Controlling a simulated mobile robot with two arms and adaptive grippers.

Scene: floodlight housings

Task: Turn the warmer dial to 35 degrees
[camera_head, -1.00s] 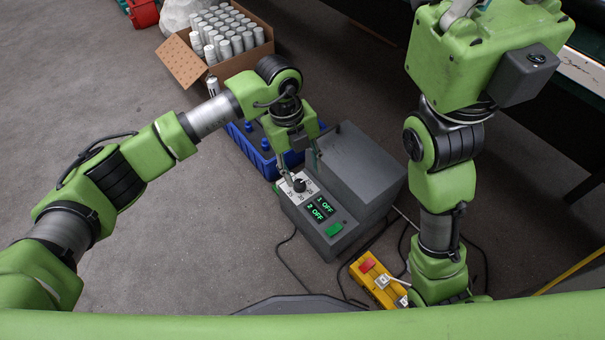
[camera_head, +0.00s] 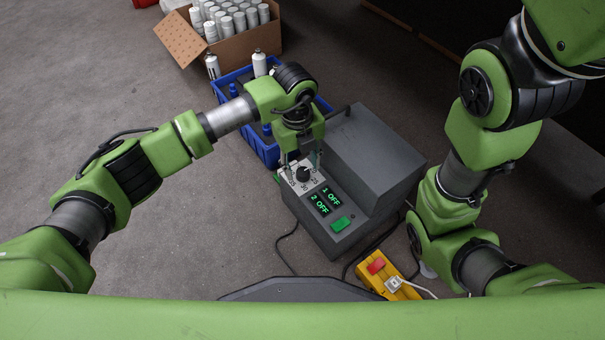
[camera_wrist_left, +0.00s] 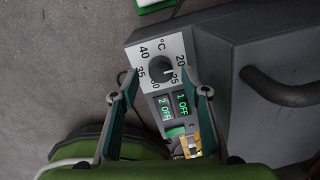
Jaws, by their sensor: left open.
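The warmer (camera_head: 385,160) is a grey box on the floor. Its dial (camera_head: 303,174) is a black round knob on a white scale plate, marked 20 to 40 with °C. It also shows in the left wrist view (camera_wrist_left: 160,68), where its pale mark seems to point toward 25. Two green displays read "1 OFF" and "2 OFF". My left gripper (camera_head: 302,163) is open over the plate, pointing down. In the left wrist view its fingertips (camera_wrist_left: 154,78) lie left and right of the dial; contact is unclear. My right gripper is not seen.
A green button (camera_head: 341,224) is on the warmer's front. A yellow box with a red button (camera_head: 376,266) lies near it, with cables. A blue crate (camera_head: 231,83) with bottles and a cardboard box (camera_head: 231,46) of cans stand behind. Floor is clear at left.

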